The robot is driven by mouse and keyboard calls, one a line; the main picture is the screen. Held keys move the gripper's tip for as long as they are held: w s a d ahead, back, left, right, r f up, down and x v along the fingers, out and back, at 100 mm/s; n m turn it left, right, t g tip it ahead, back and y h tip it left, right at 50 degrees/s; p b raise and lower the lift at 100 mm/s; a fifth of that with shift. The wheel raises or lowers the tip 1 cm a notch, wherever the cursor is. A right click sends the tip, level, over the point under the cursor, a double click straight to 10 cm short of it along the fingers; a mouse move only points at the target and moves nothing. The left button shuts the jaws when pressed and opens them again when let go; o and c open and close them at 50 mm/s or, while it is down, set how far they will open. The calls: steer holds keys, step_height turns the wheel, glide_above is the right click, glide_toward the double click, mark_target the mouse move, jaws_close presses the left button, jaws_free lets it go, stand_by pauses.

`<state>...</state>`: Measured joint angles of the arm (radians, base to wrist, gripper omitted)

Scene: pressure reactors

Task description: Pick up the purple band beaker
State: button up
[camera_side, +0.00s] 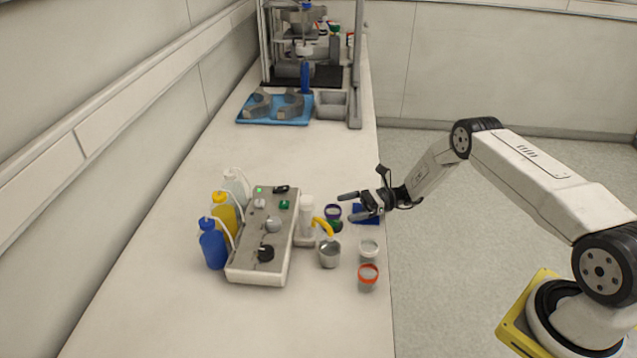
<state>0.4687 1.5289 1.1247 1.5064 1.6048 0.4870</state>
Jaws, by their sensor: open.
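The purple band beaker (333,212) stands on the white bench, to the right of the dispenser box. Its dark purple rim shows, and it looks empty as far as I can tell at this size. My gripper (347,206) is open, with its two fingers pointing left toward the beaker from the right. The fingertips are close to the beaker's right side in the picture. I cannot tell whether they touch it or are at its height. Nothing is held between the fingers.
A green band beaker (336,227) stands just in front of the purple one. A metal cup (329,255), a white-rimmed beaker (368,250) and an orange-rimmed beaker (368,278) are nearer. The control box (263,240) with bottles stands left. A blue pad (365,209) lies beneath my gripper.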

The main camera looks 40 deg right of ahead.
mark_target(332, 206)
steer(key=shift+x, duration=2.65)
steer(key=c, duration=1.3)
steer(key=shift+r, duration=0.1)
steer(key=shift+r, duration=0.75)
steer(key=shift+s+a+r, duration=0.1)
steer(key=shift+s+r, duration=1.75)
steer(key=shift+s, duration=0.5)
steer(key=shift+s+r, duration=1.9)
steer(key=shift+s, duration=0.45)
steer(key=shift+s+a+r, duration=0.1)
steer(key=shift+s+r, duration=1.75)
steer(key=shift+s, duration=0.5)
